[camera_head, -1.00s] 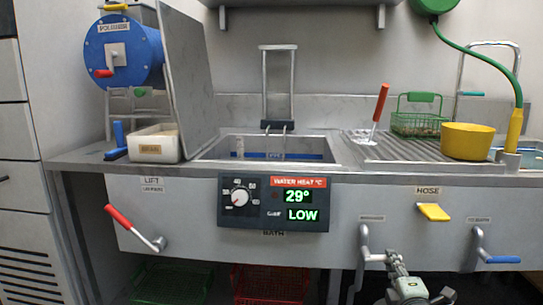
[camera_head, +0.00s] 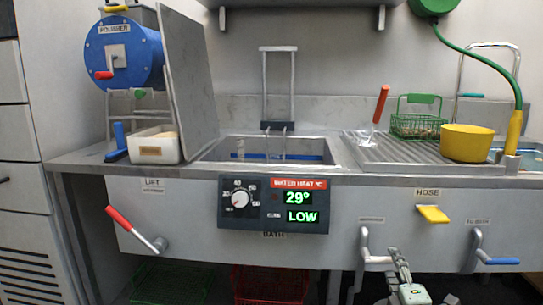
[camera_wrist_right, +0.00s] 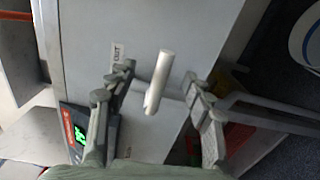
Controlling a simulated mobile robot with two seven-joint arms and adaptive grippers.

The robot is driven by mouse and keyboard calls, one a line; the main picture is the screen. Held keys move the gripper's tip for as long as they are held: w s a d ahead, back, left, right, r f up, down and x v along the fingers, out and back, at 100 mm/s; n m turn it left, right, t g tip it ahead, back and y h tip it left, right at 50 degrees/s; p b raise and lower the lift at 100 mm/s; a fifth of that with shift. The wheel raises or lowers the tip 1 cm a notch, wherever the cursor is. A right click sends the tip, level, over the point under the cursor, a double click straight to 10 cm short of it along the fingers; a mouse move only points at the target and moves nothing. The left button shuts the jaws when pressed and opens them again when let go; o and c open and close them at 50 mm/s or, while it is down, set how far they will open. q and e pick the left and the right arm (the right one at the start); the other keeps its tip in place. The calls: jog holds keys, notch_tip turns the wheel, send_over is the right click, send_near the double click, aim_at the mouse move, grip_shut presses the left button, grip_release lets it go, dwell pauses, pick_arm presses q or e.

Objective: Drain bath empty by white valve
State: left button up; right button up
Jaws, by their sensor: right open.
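The white valve (camera_head: 376,260) is a white-handled lever on the front panel, below and right of the bath display; its handle points right. In the right wrist view the white handle (camera_wrist_right: 160,72) shows between the two fingers. My right gripper (camera_head: 398,264) is open at the end of the handle, with a finger on each side; contact cannot be told. The fingers also show in the wrist view (camera_wrist_right: 158,98). The bath (camera_head: 215,148) is the sunken steel basin; its water level is hard to tell. My left gripper is not in view.
A blue-handled lever (camera_head: 502,261) sits to the right, a yellow hose lever (camera_head: 432,214) above, and a red-handled lift lever (camera_head: 133,228) at left. The bath display (camera_head: 274,204) reads 29° and LOW. Red (camera_head: 270,285) and green (camera_head: 168,283) crates stand below.

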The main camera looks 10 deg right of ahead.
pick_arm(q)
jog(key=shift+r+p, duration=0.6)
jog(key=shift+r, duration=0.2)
pick_arm(e)
jog(key=v, duration=0.7)
jog(key=shift+s, duration=0.15)
